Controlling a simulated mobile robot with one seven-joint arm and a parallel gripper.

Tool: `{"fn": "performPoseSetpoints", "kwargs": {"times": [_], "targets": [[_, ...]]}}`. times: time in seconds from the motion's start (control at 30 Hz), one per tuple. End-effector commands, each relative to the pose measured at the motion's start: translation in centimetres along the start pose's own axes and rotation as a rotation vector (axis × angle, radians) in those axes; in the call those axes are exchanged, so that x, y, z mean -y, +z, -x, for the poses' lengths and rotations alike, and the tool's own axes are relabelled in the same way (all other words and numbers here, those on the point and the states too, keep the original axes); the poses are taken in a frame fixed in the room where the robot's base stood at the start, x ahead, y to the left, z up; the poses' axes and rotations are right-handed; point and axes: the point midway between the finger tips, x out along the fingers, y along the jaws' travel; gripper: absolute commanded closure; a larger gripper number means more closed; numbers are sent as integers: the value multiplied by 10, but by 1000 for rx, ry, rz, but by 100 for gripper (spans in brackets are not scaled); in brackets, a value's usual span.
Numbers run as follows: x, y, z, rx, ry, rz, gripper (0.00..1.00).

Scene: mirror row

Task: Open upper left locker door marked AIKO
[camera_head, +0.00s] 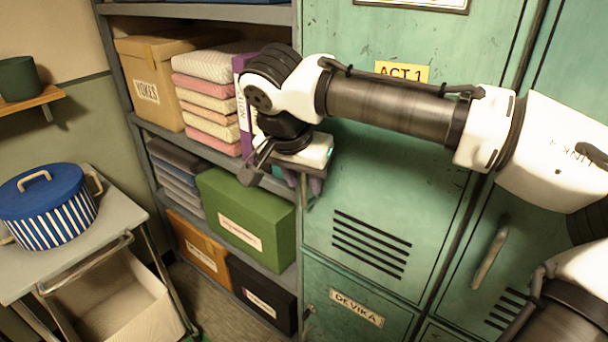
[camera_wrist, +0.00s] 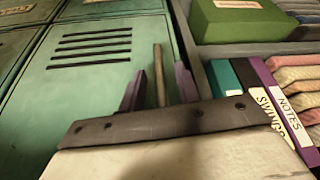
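The upper left locker door (camera_head: 375,160) is green and closed, with vent slots low down and a yellow ACT 1 label (camera_head: 402,72). A nameplate (camera_head: 420,3) is cut off at the top, its name unreadable. My gripper (camera_head: 309,186) is at the door's left edge. In the wrist view its purple fingers (camera_wrist: 157,90) stand apart on either side of the door's brown bar handle (camera_wrist: 159,62). Gaps show between the handle and both fingers. The handle is mostly hidden by my gripper in the head view. The door also shows in the wrist view (camera_wrist: 95,90).
A shelf with a green box (camera_head: 245,217), folded textiles (camera_head: 210,100) and binders (camera_wrist: 265,100) stands close left of the door. A lower locker reads DEVIKA (camera_head: 357,307). A trolley (camera_head: 118,215) with a blue striped pot (camera_head: 48,208) is farther left.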

Motion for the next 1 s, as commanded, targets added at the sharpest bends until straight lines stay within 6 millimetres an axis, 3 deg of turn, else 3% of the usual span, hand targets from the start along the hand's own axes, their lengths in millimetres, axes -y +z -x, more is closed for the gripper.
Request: {"fn": "performPoseSetpoints", "kwargs": {"times": [0.4,0.67,1.0], "targets": [[0,1,-12,1,-2,-1,67],[0,1,-12,1,-1,0,99],[-1,1,-12,1,-2,1,100]]}}
